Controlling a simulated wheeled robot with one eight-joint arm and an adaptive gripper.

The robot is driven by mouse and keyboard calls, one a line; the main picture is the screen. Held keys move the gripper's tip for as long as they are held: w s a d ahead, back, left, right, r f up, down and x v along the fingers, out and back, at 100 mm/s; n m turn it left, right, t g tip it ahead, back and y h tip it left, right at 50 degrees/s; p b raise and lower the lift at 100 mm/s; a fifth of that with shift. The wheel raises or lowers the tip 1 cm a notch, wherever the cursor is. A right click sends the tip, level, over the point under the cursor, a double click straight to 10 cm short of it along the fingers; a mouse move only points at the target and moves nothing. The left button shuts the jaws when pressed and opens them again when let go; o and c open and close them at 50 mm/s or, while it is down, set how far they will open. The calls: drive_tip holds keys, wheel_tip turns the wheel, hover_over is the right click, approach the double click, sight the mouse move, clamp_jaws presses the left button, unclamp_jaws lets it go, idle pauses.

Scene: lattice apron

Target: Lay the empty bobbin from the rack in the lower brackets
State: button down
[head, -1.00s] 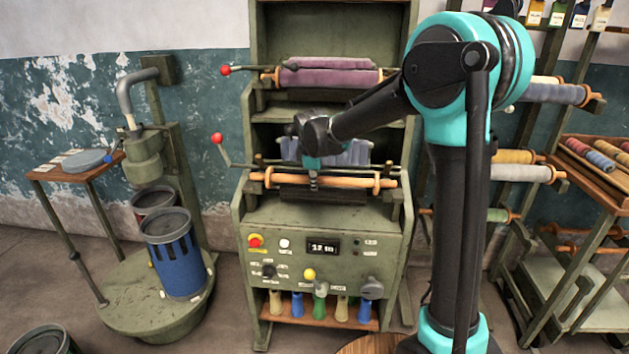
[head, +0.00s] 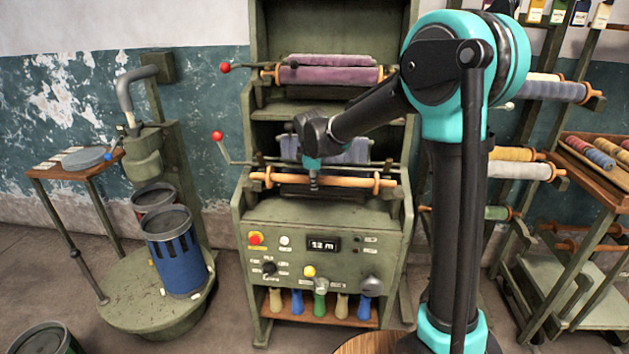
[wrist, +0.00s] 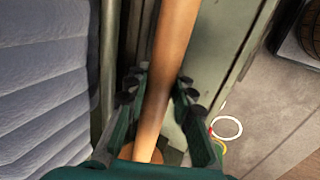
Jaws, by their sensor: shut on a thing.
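The empty bobbin (head: 350,182) is a bare, pale wooden roller with round flanges. It lies level across the front of the green machine, at the height of the lower brackets (head: 402,174). My gripper (head: 313,181) reaches it from above, left of its middle, and is shut on it. In the wrist view the bobbin's shaft (wrist: 174,55) runs between the two dark fingers of my gripper (wrist: 158,92). Whether its ends rest in the brackets or hang just above them I cannot tell.
A grey-blue wound roll (head: 350,151) sits just behind the bobbin, and a purple roll (head: 330,75) is higher up. A red-knobbed lever (head: 218,136) stands at the left. The control panel (head: 320,260) is below. A thread rack (head: 520,160) stands at the right.

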drive_tip(key=shift+f, duration=0.15)
drive_tip(key=c, duration=1.2)
unclamp_jaws()
drive_tip(key=v, duration=1.2)
